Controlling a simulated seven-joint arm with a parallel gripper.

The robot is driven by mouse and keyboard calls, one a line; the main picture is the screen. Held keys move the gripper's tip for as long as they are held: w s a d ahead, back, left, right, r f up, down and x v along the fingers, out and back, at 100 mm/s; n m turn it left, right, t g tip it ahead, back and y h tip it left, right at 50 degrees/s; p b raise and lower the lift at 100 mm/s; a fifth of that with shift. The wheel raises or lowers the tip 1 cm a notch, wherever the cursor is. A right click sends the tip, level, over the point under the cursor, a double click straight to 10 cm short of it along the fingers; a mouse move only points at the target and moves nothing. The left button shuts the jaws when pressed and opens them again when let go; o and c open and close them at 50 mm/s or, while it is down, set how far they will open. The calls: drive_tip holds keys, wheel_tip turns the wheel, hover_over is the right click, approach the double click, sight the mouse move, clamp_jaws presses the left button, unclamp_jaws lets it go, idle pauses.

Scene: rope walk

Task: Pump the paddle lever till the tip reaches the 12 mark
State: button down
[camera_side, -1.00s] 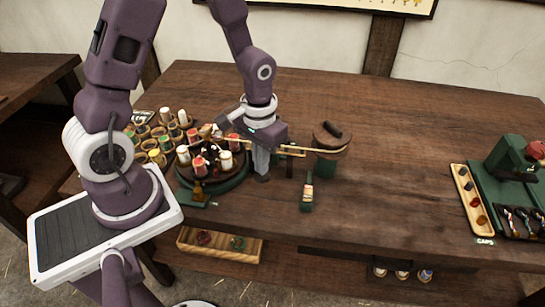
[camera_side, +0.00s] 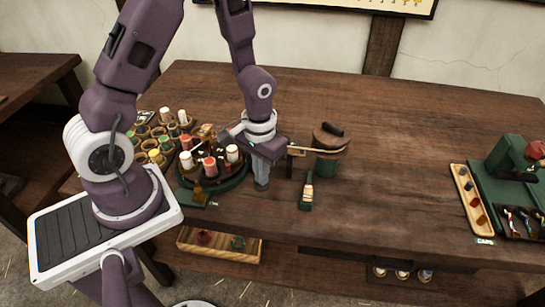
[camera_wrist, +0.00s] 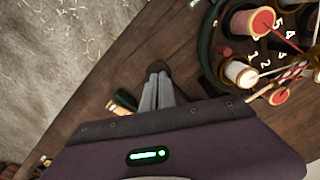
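A tan bar (camera_side: 318,150), which looks like the paddle lever, runs from a small wooden post to the round wooden-topped green stand on the right; its left part is hidden by my gripper. My gripper (camera_side: 261,185) points down beside it, just right of the round green-rimmed turntable (camera_side: 240,180). Its two fingers lie together with nothing seen between them; they also show in the wrist view (camera_wrist: 156,92). The turntable carries several red and white spools and white numerals, with 1, 2, 4 and 5 readable in the wrist view. I cannot make out the 12 mark or the tip.
A small green piece with a striped top (camera_side: 307,190) stands right of my gripper. Another green piece with a wooden knob (camera_side: 198,192) is at the turntable's front. Spools in cups (camera_side: 160,140) crowd the left. A caps tray (camera_side: 470,205) lies far right; the middle right table is clear.

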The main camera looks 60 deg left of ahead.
drive_tip(key=shift+f, duration=1.2)
idle(0.3)
drive_tip(key=shift+r, duration=3.15)
drive_tip(key=shift+f, duration=0.15)
drive_tip(key=shift+f, duration=2.95)
drive_tip(key=shift+a+r, duration=0.1)
drive_tip(key=shift+r, duration=3.05)
